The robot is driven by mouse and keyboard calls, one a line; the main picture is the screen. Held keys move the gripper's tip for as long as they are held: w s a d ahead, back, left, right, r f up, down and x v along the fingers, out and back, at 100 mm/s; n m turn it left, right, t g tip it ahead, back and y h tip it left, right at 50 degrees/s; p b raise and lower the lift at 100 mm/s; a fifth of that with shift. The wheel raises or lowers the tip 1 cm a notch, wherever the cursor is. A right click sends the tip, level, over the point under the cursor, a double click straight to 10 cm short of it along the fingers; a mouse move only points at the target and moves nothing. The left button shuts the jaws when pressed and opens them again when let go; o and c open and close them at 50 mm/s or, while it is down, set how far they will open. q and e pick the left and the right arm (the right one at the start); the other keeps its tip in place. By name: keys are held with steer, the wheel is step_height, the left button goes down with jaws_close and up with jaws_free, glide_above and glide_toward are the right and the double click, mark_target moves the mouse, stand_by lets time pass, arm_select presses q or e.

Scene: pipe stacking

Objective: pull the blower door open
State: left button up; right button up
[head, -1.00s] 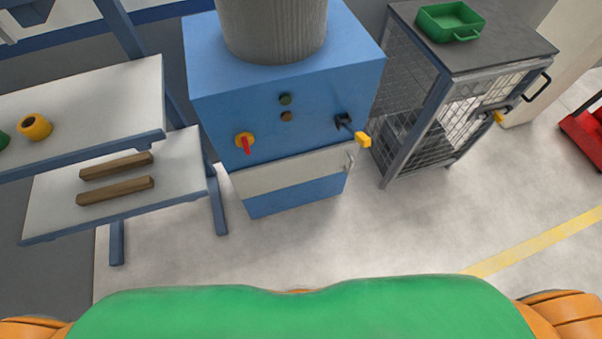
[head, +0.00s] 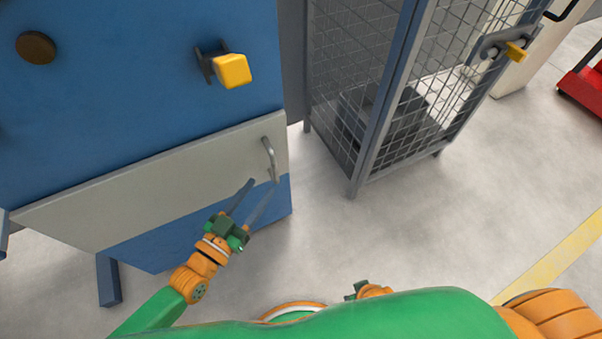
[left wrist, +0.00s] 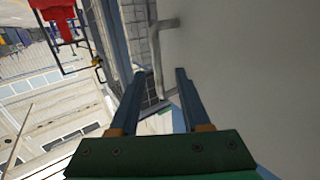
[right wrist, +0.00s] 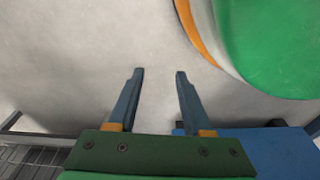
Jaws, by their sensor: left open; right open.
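The blower door is a light grey panel (head: 150,188) low on the blue cabinet (head: 150,70). Its metal bar handle (head: 268,155) is near the door's right edge, and the door looks shut. My left gripper (head: 264,183) is open, with its fingertips just below the handle in the head view. In the left wrist view the handle (left wrist: 157,55) stands ahead, between the open fingers, with the door surface (left wrist: 245,60) at right. I cannot tell whether they touch. My right gripper (right wrist: 159,72) is open and empty above the floor; in the head view my body mostly hides it.
A yellow-tipped lever (head: 232,71) sticks out of the cabinet above the door. A wire mesh cage (head: 400,90) with a yellow latch stands to the right. The concrete floor (head: 370,235) in front is clear. A red object (head: 583,88) is at the far right.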

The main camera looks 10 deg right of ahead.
mark_target(277, 182)
arm_select(q)
steer(key=x, duration=0.2)
steer(key=b+x, duration=0.1)
steer(key=x, duration=0.4)
steer(key=shift+s+d+r, duration=0.1)
steer(key=shift+d+r, duration=0.15)
steer(key=shift+r, duration=0.15)
jaws_close()
arm_select(e)
steer(key=w+r, duration=0.2)
steer(key=w, duration=0.1)
steer(key=shift+w+a+r, duration=0.1)
steer(key=shift+a+r, duration=0.2)
steer(key=shift+r, duration=0.1)
